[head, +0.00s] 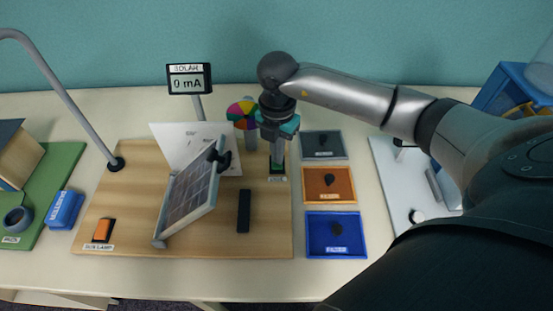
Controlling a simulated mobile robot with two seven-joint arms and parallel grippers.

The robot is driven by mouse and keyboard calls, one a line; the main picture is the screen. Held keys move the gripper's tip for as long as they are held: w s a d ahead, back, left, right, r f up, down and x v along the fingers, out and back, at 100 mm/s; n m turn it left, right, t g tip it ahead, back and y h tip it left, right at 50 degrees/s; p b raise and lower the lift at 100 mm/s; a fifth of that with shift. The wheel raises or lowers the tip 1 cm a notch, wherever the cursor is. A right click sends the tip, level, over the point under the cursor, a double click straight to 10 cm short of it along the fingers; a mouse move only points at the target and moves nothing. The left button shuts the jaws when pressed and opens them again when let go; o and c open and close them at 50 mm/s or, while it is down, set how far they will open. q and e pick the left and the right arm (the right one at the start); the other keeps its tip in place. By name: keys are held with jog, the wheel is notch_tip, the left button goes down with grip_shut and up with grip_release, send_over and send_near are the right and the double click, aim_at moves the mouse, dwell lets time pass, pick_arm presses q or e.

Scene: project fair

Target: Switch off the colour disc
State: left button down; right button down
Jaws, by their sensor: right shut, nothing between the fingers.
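The colour disc (242,113), with several bright sectors, stands upright at the back of the wooden board, just left of my right gripper. My right gripper (277,163) points down, shut and empty, over a small dark switch base with a white label (277,179) in front of it. The fingers hide most of that switch, so its position and any contact cannot be told. The label's text is too small to read surely. My left gripper is not in view.
The wooden board (130,200) also bears a tilted solar panel (192,190), a black bar (244,211) and an orange lamp switch (103,230). A meter (188,79) reads 0 mA. Grey (341,154), orange (345,198) and blue (352,248) filter trays lie right of the board.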

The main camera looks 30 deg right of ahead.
aim_at(277, 166)
jog(key=shift+f+b, duration=0.7)
jog(key=shift+f, duration=0.35)
dwell(0.5)
jog(key=shift+s, duration=0.1)
notch_tip(277, 166, up, 7)
jog(key=p, duration=0.6)
jog(key=shift+r, duration=0.1)
dwell(0.3)
